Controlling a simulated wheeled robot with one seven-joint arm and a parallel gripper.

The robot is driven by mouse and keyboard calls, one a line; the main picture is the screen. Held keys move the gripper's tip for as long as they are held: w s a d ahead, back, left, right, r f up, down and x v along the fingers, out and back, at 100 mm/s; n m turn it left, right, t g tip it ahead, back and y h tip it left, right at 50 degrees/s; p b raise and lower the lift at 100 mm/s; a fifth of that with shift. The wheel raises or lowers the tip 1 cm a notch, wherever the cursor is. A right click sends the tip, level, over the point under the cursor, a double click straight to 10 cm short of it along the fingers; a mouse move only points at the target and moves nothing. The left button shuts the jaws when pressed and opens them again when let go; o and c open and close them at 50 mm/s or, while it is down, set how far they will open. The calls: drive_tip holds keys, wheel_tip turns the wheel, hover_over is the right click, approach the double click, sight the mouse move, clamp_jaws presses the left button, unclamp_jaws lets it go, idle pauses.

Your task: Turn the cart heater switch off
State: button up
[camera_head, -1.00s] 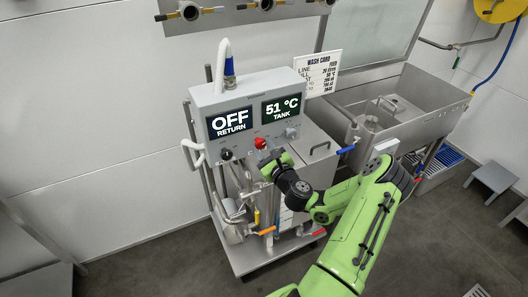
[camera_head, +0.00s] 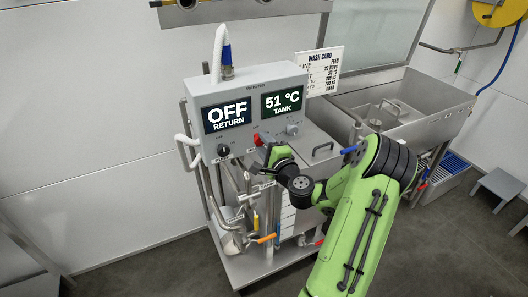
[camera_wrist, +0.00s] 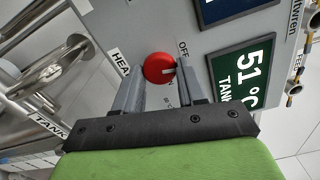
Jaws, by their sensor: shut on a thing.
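The heater switch is a red round knob (camera_head: 257,139) on the front of the cart's grey control box (camera_head: 245,88). In the wrist view the red knob (camera_wrist: 157,67) sits between the two finger tips, by a label partly reading "HEA". A pale mark on the knob's face points right in that view, near a printed "OFF" (camera_wrist: 183,48); its exact setting is hard to tell. My gripper (camera_wrist: 161,76) is shut on the knob, one finger on each side. In the head view my gripper (camera_head: 270,150) partly hides the knob from the right.
A black knob (camera_head: 223,150) and a grey knob (camera_head: 291,129) flank the red one. Displays read "OFF RETURN" (camera_head: 229,114) and "51 °C TANK" (camera_head: 282,101). Pipes and valves with an orange handle (camera_head: 266,239) lie below. A steel sink (camera_head: 425,113) stands right.

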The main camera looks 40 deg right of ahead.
drive_tip(key=shift+f+n+b, duration=0.1)
drive_tip(key=shift+n+b, duration=0.8)
drive_tip(key=shift+n, duration=0.2)
drive_tip(key=o, duration=1)
